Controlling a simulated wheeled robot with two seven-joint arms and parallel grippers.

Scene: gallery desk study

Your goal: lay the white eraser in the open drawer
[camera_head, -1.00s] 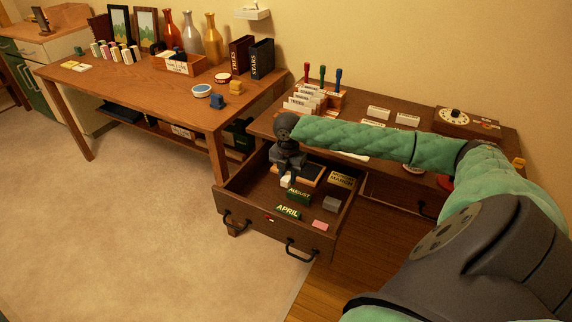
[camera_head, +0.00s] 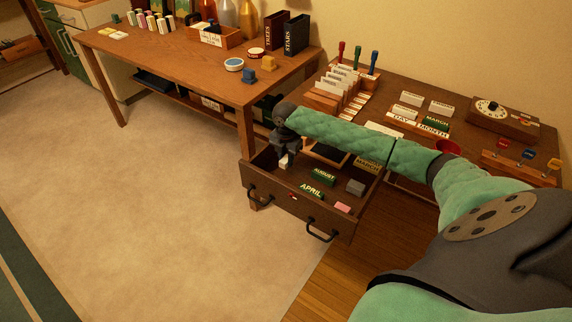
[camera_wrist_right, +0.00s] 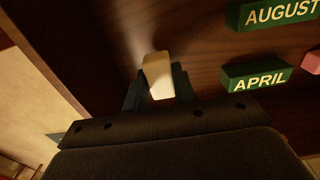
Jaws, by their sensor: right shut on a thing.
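The white eraser (camera_wrist_right: 158,76) is between the fingers of my right gripper (camera_wrist_right: 160,92), which is shut on it. In the head view the eraser (camera_head: 284,162) shows as a small pale block under my right gripper (camera_head: 285,156), over the left part of the open drawer (camera_head: 270,187). The dark wood of the drawer floor (camera_wrist_right: 192,50) lies beyond the eraser in the wrist view. I cannot tell whether the eraser touches the floor. My left gripper is not in view.
The drawer holds a green AUGUST block (camera_head: 323,176), a green APRIL block (camera_head: 311,190), a grey block (camera_head: 356,187) and a pink block (camera_head: 342,207). The drawer floor around the eraser looks bare in the wrist view. A wooden table (camera_head: 185,72) stands behind on the left.

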